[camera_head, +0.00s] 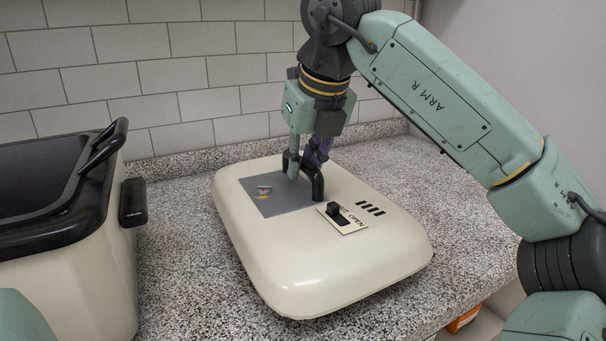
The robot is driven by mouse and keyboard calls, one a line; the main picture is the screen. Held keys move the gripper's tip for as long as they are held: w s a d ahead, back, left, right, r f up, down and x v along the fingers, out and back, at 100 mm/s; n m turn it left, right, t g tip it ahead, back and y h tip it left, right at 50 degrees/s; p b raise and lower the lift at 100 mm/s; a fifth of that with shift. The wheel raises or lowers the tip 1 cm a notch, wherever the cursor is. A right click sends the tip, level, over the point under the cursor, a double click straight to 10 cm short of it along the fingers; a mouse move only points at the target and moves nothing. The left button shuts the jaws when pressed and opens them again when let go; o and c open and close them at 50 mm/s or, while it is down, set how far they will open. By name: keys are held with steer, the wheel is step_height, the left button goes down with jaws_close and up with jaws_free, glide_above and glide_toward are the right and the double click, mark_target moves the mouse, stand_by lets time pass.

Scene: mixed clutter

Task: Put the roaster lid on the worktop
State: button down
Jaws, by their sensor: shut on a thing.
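The cream roaster lid (330,265) is at the centre right of the speckled worktop (190,275). It lies flat or very nearly so; whether its underside touches the surface is hard to tell. It has a grey panel, a black slider and a black arched handle (317,184). My gripper (305,172) points down from above and is shut on the handle. Part of the handle is hidden behind the fingers. The roaster body (75,265), cream with a black rim, stands at the left with its top uncovered.
A black side handle (133,202) sticks out from the roaster body towards the lid, with a strip of bare worktop between them. A tiled wall (180,75) closes off the back. The worktop's front edge runs at the lower right, with an orange thing (464,319) below it.

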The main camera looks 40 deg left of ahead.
mark_target(303, 184)
steer(key=shift+w+a+f, duration=0.15)
steer(key=shift+w+a, duration=0.15)
steer(key=shift+f, duration=1.6)
steer(key=shift+f, duration=0.15)
steer(key=c, duration=1.6)
jaws_free()
steer(key=shift+o, duration=0.2)
steer(key=v, duration=1.2)
